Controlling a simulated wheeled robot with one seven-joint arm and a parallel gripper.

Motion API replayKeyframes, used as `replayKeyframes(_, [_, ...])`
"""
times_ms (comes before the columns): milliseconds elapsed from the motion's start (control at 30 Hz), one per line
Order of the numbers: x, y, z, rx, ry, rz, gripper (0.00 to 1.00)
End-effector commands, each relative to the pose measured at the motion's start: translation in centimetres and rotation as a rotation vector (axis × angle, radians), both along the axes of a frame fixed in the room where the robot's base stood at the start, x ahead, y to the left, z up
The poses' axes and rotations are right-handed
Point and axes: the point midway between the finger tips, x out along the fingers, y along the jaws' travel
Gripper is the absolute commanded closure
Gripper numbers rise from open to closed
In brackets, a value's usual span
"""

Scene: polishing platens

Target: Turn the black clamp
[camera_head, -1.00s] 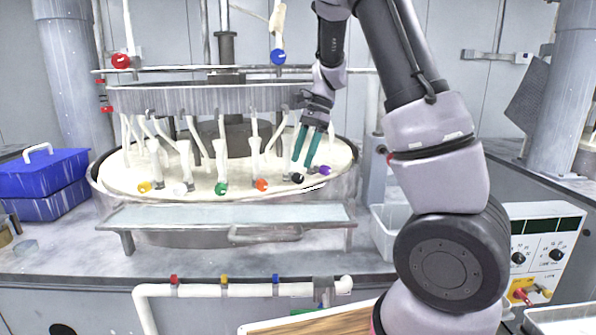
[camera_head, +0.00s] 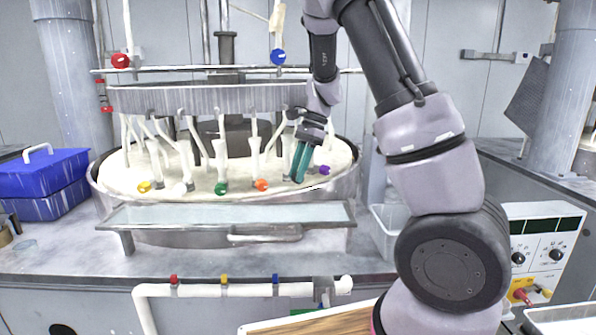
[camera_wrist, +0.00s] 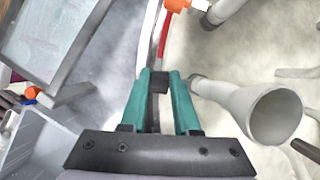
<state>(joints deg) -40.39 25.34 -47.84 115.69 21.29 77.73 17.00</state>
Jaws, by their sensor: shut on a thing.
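The black clamp (camera_wrist: 160,86) is a small dark block between the fingertips in the wrist view. My gripper (camera_wrist: 160,78) has its two teal fingers on either side of it and is shut on it. In the head view my gripper (camera_head: 298,178) reaches down to the front right rim of the round platen (camera_head: 205,192). There the fingers cover the clamp. The orange clamp (camera_head: 262,185) is just left of the fingers and the purple clamp (camera_head: 324,170) just right.
Green (camera_head: 221,188) and yellow (camera_head: 144,187) clamps sit farther left along the rim. White pipes rise behind the clamps; a wide white pipe mouth (camera_wrist: 274,112) is close right of the fingers in the wrist view. A flat tray (camera_head: 225,215) stands in front of the platen.

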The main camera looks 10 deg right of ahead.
Motion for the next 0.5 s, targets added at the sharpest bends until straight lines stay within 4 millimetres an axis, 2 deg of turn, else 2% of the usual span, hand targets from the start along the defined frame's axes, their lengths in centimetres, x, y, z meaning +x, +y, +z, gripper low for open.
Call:
replayKeyframes(267, [0.15, -0.40, 0.01, 0.072, 0.025, -0.005, 1.00])
replayKeyframes(500, [0.33, -0.84, -0.09, 0.226, 0.080, -0.008, 1.00])
